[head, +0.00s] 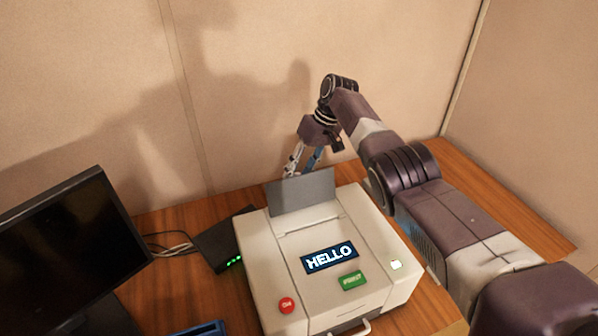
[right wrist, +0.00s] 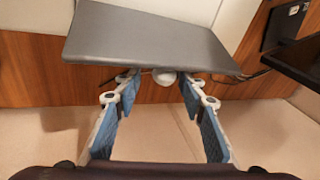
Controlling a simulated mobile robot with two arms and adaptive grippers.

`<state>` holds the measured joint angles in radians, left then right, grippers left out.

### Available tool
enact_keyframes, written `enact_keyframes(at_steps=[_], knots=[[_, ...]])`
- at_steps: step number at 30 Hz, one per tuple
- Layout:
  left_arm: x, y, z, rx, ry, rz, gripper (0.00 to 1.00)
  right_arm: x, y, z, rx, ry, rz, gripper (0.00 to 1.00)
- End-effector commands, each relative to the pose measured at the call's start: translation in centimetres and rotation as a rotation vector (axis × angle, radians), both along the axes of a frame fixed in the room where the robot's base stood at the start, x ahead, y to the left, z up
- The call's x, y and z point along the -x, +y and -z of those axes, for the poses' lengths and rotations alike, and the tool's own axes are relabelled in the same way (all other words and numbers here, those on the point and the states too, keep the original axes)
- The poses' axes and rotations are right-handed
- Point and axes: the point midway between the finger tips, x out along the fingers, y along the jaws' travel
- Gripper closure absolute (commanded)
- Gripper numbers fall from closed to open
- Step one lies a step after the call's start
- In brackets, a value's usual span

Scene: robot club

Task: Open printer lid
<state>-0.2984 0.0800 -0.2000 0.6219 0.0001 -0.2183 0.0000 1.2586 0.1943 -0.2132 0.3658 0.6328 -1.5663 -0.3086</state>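A white printer (head: 258,248) stands on the wooden desk with its top shut, apart from a grey panel (head: 302,192) that stands up at its back edge. A display reads HELLO on its top. My right gripper (head: 300,166) is just behind the grey panel, pointing down, its fingertips partly hidden by it. In the right wrist view its two fingers (right wrist: 158,88) are spread apart with nothing between them. The grey panel (right wrist: 150,38) spans across just beyond the fingertips there; I cannot tell whether they touch it. My left gripper is out of view.
A black monitor (head: 62,245) stands at the left, and a black box with green lights (head: 222,242) sits beside the printer with cables. A blue object (head: 202,329) lies at the front. The wall is close behind the desk. Bare desk (head: 500,205) shows at the right.

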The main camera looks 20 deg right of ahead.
Motion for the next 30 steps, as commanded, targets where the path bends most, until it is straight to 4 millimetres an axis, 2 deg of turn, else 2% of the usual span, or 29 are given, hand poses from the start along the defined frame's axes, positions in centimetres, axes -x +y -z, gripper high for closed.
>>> enact_keyframes(at_steps=[5,18,24,30], knots=[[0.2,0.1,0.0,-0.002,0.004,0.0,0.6,0.0,-0.5,-1.4,-0.001,-0.005,0.0,0.62],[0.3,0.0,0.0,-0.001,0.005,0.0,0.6,0.8,-3.8,-9.4,-0.001,-0.002,0.003,0.62],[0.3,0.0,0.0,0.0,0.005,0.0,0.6,1.0,-4.5,-10.9,-0.001,0.0,0.003,0.62],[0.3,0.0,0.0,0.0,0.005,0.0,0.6,1.1,-4.6,-11.1,-0.001,0.002,0.002,0.62]])
